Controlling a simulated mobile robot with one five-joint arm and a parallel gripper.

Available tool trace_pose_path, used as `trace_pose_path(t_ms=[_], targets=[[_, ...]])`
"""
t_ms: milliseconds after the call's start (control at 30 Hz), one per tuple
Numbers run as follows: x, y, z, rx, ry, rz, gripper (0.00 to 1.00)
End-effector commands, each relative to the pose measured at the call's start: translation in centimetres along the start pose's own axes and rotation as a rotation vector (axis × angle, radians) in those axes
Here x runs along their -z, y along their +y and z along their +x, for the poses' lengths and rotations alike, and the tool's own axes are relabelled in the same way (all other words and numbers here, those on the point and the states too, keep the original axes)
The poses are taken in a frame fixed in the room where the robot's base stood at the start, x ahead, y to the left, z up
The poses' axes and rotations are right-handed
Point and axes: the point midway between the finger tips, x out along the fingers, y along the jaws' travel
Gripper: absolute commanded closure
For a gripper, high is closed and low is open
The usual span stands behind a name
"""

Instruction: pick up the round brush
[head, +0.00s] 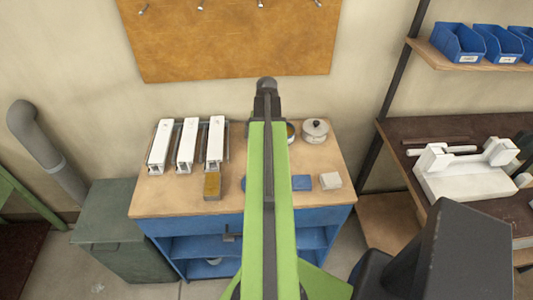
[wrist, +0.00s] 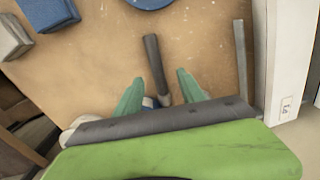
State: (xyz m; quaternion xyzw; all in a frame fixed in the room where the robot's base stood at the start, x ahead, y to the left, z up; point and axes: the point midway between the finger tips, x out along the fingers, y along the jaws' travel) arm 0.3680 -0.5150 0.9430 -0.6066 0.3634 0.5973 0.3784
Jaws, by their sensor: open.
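In the wrist view my gripper (wrist: 160,78) is open, with its two green fingers over the bench top. A dark rod (wrist: 155,65) lies on the bench between and beyond the fingertips. It looks like a brush handle, but I cannot tell for certain that it is the round brush. Its lower end meets a small pale and blue part, mostly hidden behind my gripper's body. I cannot tell whether the fingers touch it. In the head view my green arm covers the middle of the bench, and hides the rod and my fingers.
White profiles (head: 187,146) stand on the wooden bench (head: 165,203) at left, with a brown block (head: 212,186) in front. A lidded pot (head: 315,131), blue block (head: 301,183) and pale block (head: 331,181) are right of my arm.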

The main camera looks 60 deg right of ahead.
Motion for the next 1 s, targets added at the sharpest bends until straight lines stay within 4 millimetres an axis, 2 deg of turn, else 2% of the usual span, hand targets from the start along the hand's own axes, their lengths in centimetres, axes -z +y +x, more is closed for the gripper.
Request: trace_pose_path(t_ms=[133, 300, 400, 667, 1000], targets=[[-0.1, 0.1, 1.1, 0.0, 0.0, 0.0, 0.53], [-0.3, 0.4, 4.2, 0.0, 0.0, 0.0, 0.53], [-0.3, 0.3, 5.3, 0.0, 0.0, -0.001, 0.53], [-0.3, 0.3, 5.0, 0.0, 0.0, -0.001, 0.55], [-0.3, 0.2, 5.0, 0.0, 0.0, -0.002, 0.99]])
